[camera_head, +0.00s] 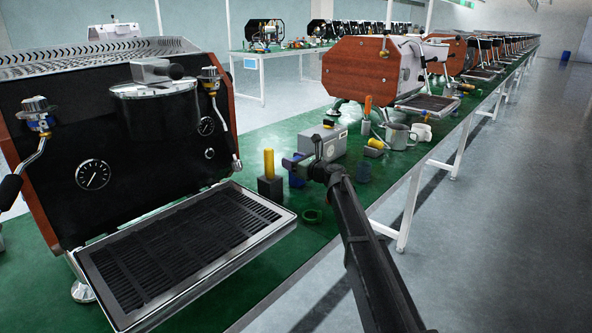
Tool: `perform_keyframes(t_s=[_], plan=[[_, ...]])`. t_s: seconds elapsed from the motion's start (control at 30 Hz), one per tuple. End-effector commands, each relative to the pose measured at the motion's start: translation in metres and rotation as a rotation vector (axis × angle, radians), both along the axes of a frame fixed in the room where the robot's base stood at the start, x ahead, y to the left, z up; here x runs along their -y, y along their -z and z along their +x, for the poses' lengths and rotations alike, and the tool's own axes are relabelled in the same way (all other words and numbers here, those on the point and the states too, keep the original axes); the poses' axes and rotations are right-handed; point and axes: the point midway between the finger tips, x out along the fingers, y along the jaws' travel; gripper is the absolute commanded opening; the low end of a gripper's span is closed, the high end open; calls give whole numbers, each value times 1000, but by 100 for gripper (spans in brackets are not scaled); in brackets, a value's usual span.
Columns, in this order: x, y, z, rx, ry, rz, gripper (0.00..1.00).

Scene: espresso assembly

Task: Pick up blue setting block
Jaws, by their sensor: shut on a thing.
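The blue setting block (296,180) stands on the green bench at the middle of the view, partly hidden by my gripper. My gripper (293,165) reaches in from the lower right. Its jaws are shut on the blue block near its top. I cannot tell whether the block's base touches the bench.
A dark block with a yellow peg (269,163) stands just left of my gripper. A grey box (322,142) is close behind, and a metal cup (397,137) stands to the right. An espresso machine (120,170) fills the left.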

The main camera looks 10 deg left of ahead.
Motion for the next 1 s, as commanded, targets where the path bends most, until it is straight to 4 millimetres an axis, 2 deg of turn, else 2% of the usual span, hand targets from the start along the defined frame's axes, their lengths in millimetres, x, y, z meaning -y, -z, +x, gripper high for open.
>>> perform_keyframes(t_s=[0.17, 0.37, 0.47, 0.7, 0.8, 0.9, 1.0], plan=[[0, -6, 0, 0, 0, 0, 26], [0, -32, 0, 0, 0, 0, 26], [0, -57, 0, 0, 0, 0, 26], [0, -147, 0, 0, 0, 0, 26], [0, -176, 0, 0, 0, 0, 26], [0, -195, 0, 0, 0, 0, 26], [0, -202, 0, 0, 0, 0, 26]])
